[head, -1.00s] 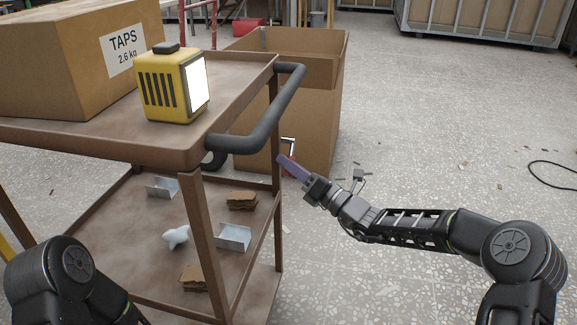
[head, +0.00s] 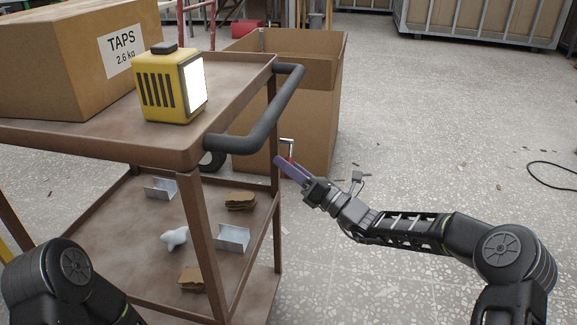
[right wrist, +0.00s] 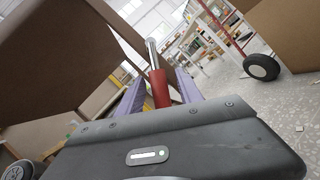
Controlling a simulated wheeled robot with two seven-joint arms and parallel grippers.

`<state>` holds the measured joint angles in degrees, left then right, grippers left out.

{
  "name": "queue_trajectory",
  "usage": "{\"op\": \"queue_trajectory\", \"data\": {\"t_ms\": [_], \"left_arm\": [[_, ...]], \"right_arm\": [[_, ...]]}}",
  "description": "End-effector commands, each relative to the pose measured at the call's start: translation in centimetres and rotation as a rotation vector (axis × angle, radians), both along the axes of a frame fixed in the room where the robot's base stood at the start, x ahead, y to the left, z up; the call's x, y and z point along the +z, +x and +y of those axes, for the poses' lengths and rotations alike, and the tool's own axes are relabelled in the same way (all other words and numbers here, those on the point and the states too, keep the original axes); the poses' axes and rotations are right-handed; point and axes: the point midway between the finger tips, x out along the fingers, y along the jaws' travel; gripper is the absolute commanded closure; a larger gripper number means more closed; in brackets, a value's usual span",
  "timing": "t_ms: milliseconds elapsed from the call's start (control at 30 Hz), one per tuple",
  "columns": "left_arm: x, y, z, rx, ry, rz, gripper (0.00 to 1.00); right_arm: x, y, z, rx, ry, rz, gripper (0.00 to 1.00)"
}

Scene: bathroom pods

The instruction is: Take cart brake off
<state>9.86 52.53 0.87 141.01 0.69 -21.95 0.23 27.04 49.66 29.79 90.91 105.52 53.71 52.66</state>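The cart (head: 185,154) is a brown two-shelf metal trolley with a black push handle (head: 262,134). A lever with a metal shaft and a red grip (right wrist: 159,88), seemingly the brake, shows in the right wrist view. In the head view its metal top (head: 287,144) shows beside the cart's right post, with the red part mostly hidden by my fingers. My right gripper (head: 284,161) has purple fingers and is below the push handle. In the right wrist view its fingers stand apart on both sides of the red grip; contact is not clear. My left gripper is out of view.
A yellow lamp (head: 171,86) and a TAPS box (head: 72,58) stand on the top shelf. Brackets and cardboard scraps lie on the lower shelf. An open cardboard box (head: 318,110) stands behind the handle. The floor at the right is mostly clear, with a black cable (head: 545,168).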

Motion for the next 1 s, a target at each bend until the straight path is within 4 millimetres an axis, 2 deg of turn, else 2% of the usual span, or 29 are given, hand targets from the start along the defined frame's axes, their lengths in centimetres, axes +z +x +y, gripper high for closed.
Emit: {"op": "queue_trajectory", "data": {"t_ms": [333,733,1000], "left_arm": [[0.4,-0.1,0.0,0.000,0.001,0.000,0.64],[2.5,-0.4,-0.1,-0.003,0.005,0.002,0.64],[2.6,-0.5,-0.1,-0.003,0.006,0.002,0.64]], "right_arm": [[0.0,-0.5,-0.6,-0.001,0.001,0.000,0.58],[-1.7,-4.4,-4.8,-0.002,-0.001,0.002,0.58],[-2.3,-5.2,-5.5,0.000,0.000,0.000,0.58]]}}
